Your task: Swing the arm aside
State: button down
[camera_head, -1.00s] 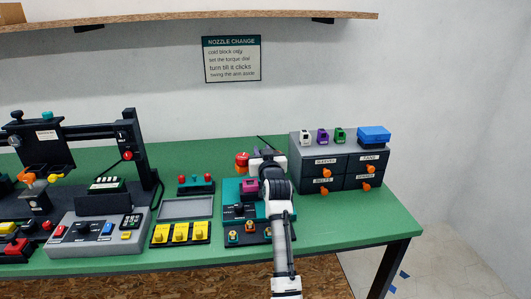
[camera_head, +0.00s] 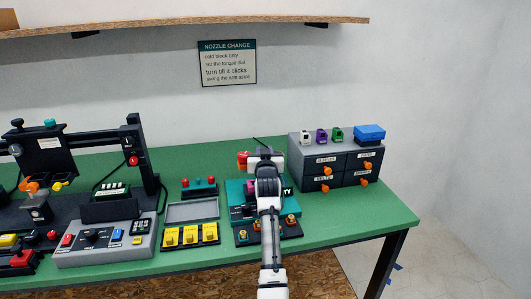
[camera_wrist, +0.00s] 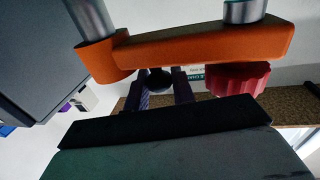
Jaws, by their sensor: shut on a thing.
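My gripper (camera_wrist: 161,88) is shut on a dark round piece (camera_wrist: 160,80), seen between its two dark fingers in the wrist view. An orange arm (camera_wrist: 200,45) crosses above the fingers there, with metal posts on it. A red ribbed knob (camera_wrist: 238,78) sits to the right of the fingers. In the head view my wrist hangs over the teal fixture (camera_head: 236,188) and hides the fingers and the orange arm. A magenta block on the fixture is mostly covered by my wrist. A red cap (camera_head: 243,156) shows just left of my wrist.
A grey drawer unit (camera_head: 337,182) with orange knobs stands close on the right. Small coloured parts and a blue box (camera_head: 370,132) are on top of it. Left are a grey tray (camera_head: 192,211), yellow switches (camera_head: 190,235) and a control box (camera_head: 105,240). A shelf (camera_head: 200,22) hangs above.

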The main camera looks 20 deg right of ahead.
dwell(0.4)
jog(key=c, duration=1.2)
grip_release()
jog(key=shift+c, duration=0.2)
jog(key=b+v, duration=0.3)
jog(key=v, duration=1)
jog(key=shift+s+a+b, duration=0.15)
jog(key=shift+s+b, duration=0.2)
jog(key=shift+b, duration=0.05)
